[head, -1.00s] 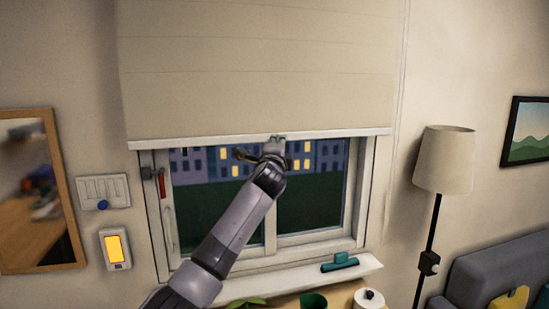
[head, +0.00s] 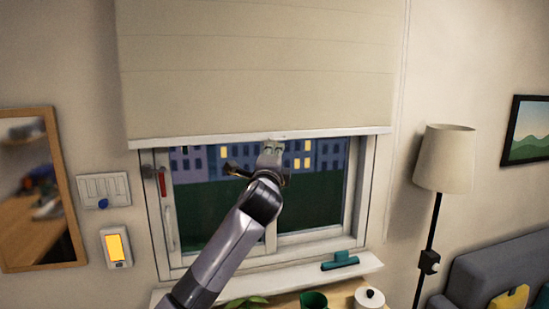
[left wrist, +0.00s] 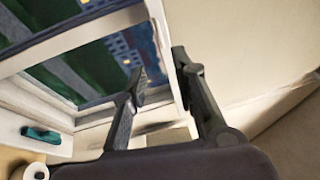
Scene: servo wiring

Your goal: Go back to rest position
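My left gripper (head: 272,146) is in front of the window in the head view, just below the bottom bar of the pale roller blind (head: 260,80). In the left wrist view its two dark fingers (left wrist: 158,64) stand apart with nothing between them, so it is open and empty. The blind hangs over the upper part of the window (head: 310,185), with a small tab at the middle of its bottom bar. My left arm reaches up from the bottom of the head view and hides part of the window. My right gripper is not in view.
A green squeegee-like tool (head: 340,261) lies on the sill, with a green cup (head: 313,301) and a white lidded pot (head: 369,298) below. A floor lamp (head: 446,160) stands right. A switch panel (head: 103,190) and mirror (head: 75,230) are on the left wall.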

